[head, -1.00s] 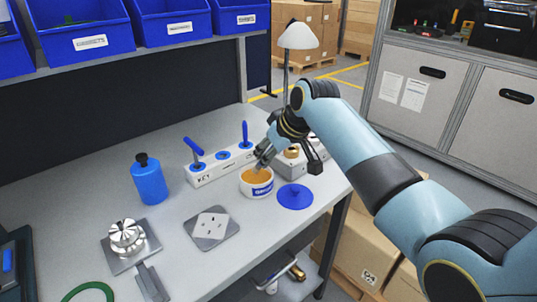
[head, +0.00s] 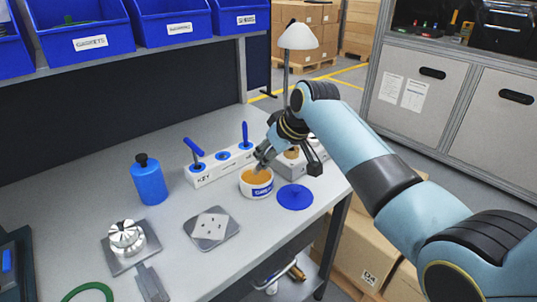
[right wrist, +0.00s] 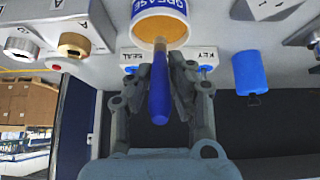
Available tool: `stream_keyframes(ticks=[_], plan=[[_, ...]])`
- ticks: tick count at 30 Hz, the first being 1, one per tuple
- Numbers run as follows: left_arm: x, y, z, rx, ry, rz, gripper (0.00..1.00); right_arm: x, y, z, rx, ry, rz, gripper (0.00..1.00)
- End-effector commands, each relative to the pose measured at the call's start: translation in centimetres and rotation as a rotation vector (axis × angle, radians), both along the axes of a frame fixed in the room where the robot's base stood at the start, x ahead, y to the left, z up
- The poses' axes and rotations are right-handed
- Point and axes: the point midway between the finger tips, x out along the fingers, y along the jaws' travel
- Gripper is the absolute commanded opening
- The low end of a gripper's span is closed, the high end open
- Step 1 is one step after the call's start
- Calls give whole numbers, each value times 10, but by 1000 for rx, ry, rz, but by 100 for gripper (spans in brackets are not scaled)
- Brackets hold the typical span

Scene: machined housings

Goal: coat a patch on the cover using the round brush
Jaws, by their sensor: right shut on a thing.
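My right gripper (head: 262,156) is shut on the round brush, whose blue handle (right wrist: 159,95) runs between the fingers in the right wrist view. The brush's far end points down into the grease tub (head: 257,191), a white pot with a blue label and orange-brown grease. The tub also shows in the right wrist view (right wrist: 140,25). How deep the bristles sit is hard to tell. The cover (head: 211,227), a pale square plate with small dark holes, lies on a grey plate left of the tub. My left gripper is not in view.
A blue round lid (head: 294,197) lies right of the tub. A white rack (head: 205,178) with blue-handled tools stands behind. A blue bottle (head: 149,184) and a metal flanged part (head: 127,238) stand left. Bare bench lies between bottle and cover.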

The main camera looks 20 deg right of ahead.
Motion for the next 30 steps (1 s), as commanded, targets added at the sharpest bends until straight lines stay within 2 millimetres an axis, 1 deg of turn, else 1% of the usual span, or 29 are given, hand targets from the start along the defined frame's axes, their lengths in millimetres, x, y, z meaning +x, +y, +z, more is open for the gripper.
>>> stream_keyframes(ticks=[30], plan=[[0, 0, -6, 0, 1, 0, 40, 0, 0, -12, 0, 1, 1, 0]])
